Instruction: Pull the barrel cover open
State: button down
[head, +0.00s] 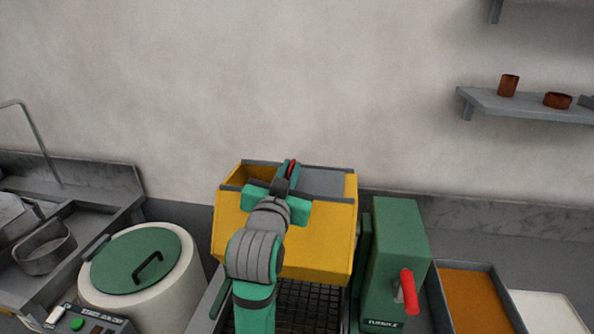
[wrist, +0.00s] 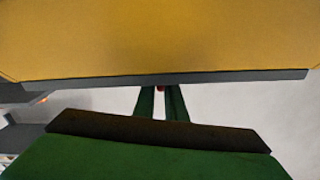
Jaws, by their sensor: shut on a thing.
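The yellow barrel cover (head: 325,235) is a boxy hood with grey edging, standing in the middle of the head view above a dark mesh grate. Its top shows an opening at left and a grey panel at right. In the wrist view the yellow cover (wrist: 160,40) fills the upper part, with a grey rim along its lower edge. My gripper (head: 289,172) is at the cover's top back edge, shut on a small red part, seemingly its handle (head: 293,165). In the wrist view the green fingers (wrist: 160,98) meet at the rim; the red part is mostly hidden between them.
A green machine (head: 398,250) with a red lever (head: 409,291) stands close at right. A pale drum with a green lid (head: 135,262) is at left, beside a sink (head: 70,220). A tray (head: 475,300) lies farther right. The wall is behind; a shelf (head: 530,106) hangs upper right.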

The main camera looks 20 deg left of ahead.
jog(key=c, duration=1.8)
grip_release()
jog(key=shift+c, duration=0.2)
jog(key=v, duration=1)
jog(key=shift+s, duration=0.25)
